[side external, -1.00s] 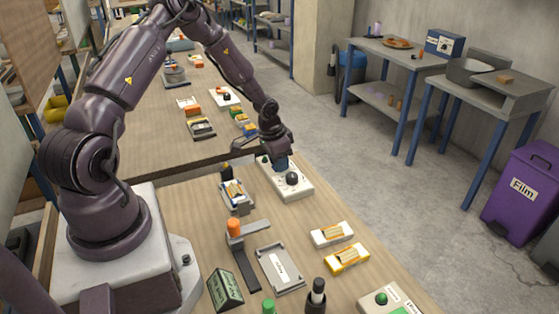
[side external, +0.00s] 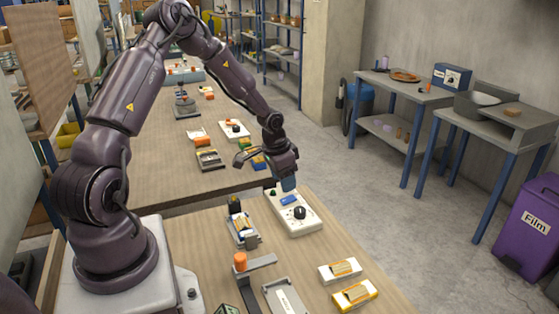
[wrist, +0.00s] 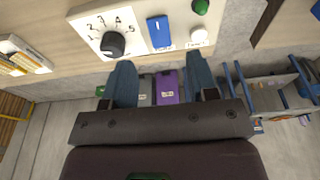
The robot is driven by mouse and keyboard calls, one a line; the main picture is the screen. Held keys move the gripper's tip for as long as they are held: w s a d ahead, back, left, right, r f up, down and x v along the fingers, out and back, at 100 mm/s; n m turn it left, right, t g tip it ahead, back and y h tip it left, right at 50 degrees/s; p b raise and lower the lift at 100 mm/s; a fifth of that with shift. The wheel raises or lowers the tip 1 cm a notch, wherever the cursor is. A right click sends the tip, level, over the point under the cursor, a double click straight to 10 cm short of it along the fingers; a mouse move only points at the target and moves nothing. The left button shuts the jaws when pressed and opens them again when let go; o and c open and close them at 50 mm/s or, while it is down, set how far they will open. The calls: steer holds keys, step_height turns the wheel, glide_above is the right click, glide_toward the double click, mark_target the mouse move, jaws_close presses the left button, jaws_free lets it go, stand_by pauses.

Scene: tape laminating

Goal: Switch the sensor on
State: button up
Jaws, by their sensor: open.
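A white control box (side external: 310,222) lies on the near bench, below my gripper in the side view. In the wrist view the box (wrist: 100,22) carries a black dial (wrist: 113,44) with numbers around it, a blue switch (wrist: 159,32), a pale round knob (wrist: 199,36) and a green lamp or button (wrist: 200,6). The labels by the switch are too small to read. My gripper (side external: 288,184) is above the box's far end, apart from the switch. In the wrist view my gripper's two blue fingers (wrist: 161,72) are spread and empty.
An orange-topped stand (side external: 240,262), a grey tray (side external: 283,297) and white and yellow boxes (side external: 340,270) (side external: 355,295) lie nearer on the bench. A small device (side external: 242,230) stands left of the control box. A purple film bin (side external: 530,220) stands on the floor at the right.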

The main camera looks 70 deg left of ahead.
step_height(320, 180, up, 7)
steer(key=s, duration=0.1)
steer(key=shift+s, duration=0.2)
steer(key=s+d+r+t, duration=0.3)
steer(key=s+d+r, duration=1.4)
steer(key=d+r, duration=0.2)
steer(key=shift+d+r, duration=0.3)
steer(key=shift+d, duration=0.7)
